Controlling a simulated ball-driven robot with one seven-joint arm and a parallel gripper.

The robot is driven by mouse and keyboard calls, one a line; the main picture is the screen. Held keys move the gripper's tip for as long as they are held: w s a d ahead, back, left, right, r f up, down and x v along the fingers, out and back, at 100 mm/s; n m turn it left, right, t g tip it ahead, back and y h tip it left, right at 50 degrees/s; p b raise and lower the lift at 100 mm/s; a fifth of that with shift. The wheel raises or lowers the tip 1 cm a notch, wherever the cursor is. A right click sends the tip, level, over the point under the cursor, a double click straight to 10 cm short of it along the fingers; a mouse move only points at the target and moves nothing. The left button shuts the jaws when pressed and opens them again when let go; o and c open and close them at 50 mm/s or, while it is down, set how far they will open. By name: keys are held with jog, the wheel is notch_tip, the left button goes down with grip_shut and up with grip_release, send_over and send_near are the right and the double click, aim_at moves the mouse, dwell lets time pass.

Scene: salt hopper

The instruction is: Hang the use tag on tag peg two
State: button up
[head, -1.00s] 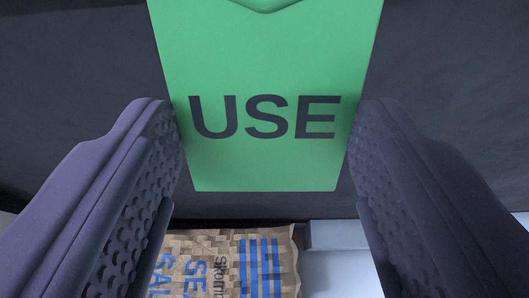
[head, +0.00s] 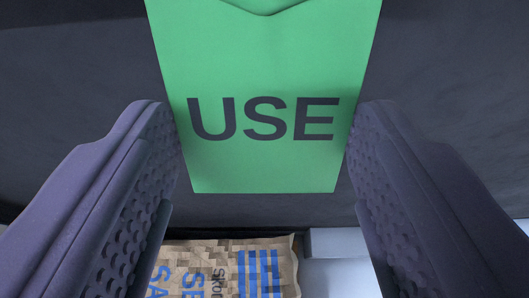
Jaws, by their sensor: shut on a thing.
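The use tag (head: 264,165) is a green plate with dark letters reading USE, in the upper middle of the head view. My gripper (head: 263,135) is shut on it, with one dark textured finger against each side edge. The tag's top end runs out of the picture, and a dark notched edge shows near the top. Tag peg two is not in view.
A dark surface (head: 80,90) fills the view behind the tag. Below it lie a brown woven-patterned sack (head: 225,262) with blue and dark print and, to its right, a pale grey block-like shape (head: 335,242). Distances are hard to judge.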

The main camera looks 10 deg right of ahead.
jog(key=shift+f, duration=0.1)
jog(key=o, duration=1.1)
